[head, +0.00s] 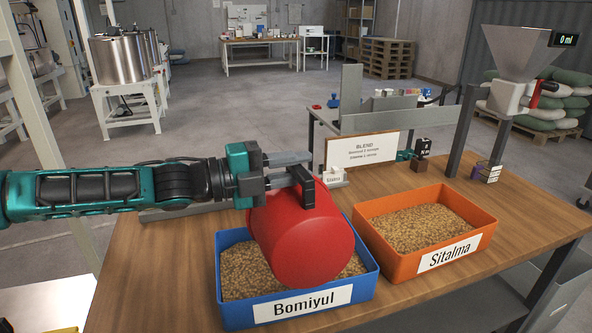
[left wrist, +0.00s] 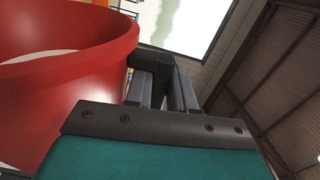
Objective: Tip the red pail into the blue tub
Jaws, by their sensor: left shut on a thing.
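The red pail (head: 305,240) is tilted over on its side above the blue tub (head: 228,303), which is labelled Bomiyul and holds tan pellets. My left gripper (head: 292,168) is shut on the pail's dark handle (head: 308,190) at its upper side. The red pail also fills the left of the left wrist view (left wrist: 75,85), with its curved rim in sight. I cannot tell whether anything is inside the pail or coming out of it. The pail hides the middle of the tub. My right gripper is not in view.
An orange tub (head: 482,238) labelled Sitalma, also with tan pellets, stands close to the right. Bare wooden table (head: 150,275) shows at the left.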

